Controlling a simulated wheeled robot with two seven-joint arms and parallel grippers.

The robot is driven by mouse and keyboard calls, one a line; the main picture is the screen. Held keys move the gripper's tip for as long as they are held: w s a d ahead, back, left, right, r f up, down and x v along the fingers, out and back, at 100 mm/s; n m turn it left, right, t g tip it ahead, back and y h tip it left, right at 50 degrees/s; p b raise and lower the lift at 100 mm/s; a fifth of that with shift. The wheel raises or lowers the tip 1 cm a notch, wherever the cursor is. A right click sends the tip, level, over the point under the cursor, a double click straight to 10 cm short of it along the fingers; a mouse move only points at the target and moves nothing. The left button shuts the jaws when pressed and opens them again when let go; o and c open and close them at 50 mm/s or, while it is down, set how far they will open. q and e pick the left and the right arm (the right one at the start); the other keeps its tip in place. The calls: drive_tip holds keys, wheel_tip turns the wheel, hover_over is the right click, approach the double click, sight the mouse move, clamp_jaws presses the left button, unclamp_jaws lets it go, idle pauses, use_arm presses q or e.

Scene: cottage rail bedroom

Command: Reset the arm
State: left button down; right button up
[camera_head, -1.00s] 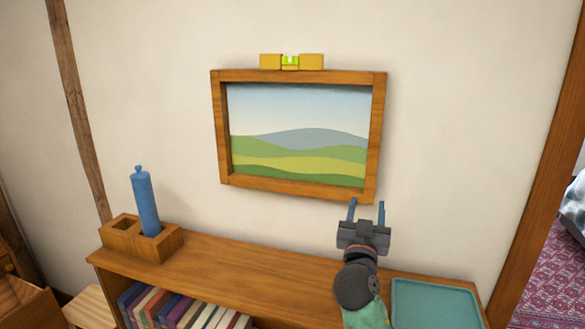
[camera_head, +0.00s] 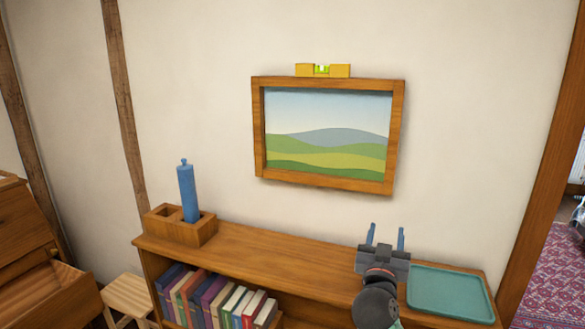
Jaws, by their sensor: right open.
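My right gripper (camera_head: 386,237) is open and empty. It shows over the right part of the wooden shelf top, below the picture's lower right corner and left of the teal tray. Its two blue fingers point up and stand apart. The framed landscape picture (camera_head: 327,135) hangs on the wall, apart from the gripper and tilted slightly, its right side lower. A yellow spirit level (camera_head: 322,70) sits along the frame's top edge. My left gripper is not in the view.
The low bookshelf (camera_head: 275,247) holds several books (camera_head: 217,300). A wooden holder (camera_head: 180,228) with a blue cylinder (camera_head: 188,192) stands at its left end, the teal tray (camera_head: 450,292) at its right. A small stool (camera_head: 129,296) is at left. A wooden post (camera_head: 545,165) stands at right.

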drive_tip(key=s+d+f+n+g+y, duration=0.15)
drive_tip(key=s+f+g, duration=0.4)
drive_tip(key=f, duration=0.75)
drive_tip(key=s+d+f+n+g+y, duration=0.1)
drive_tip(key=s+f+g+y, duration=0.15)
drive_tip(key=s+f, duration=0.8)
drive_tip(key=s+a+f+n+g+y, duration=0.15)
drive_tip(key=s+f+g, duration=0.25)
drive_tip(key=s+f, duration=0.5)
drive_tip(key=s+a+f+n+g+y, duration=0.15)
drive_tip(key=s+f+g, duration=0.25)
drive_tip(key=s+f, duration=0.55)
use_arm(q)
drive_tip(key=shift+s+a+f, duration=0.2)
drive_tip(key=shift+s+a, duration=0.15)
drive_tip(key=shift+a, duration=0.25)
use_arm(e)
drive_tip(key=s+a+f+g, duration=0.1)
drive_tip(key=s+f, duration=0.1)
drive_tip(key=f, duration=1)
drive_tip(key=s+a+f, duration=0.1)
drive_tip(key=s+f, duration=0.1)
drive_tip(key=f, duration=1.1)
drive_tip(key=s+a+f+g, duration=0.1)
drive_tip(key=s+f, duration=0.2)
drive_tip(key=f, duration=1)
drive_tip(key=shift+a+g+y, duration=0.15)
drive_tip(key=shift+g+y, duration=0.15)
drive_tip(key=shift+y, duration=0.1)
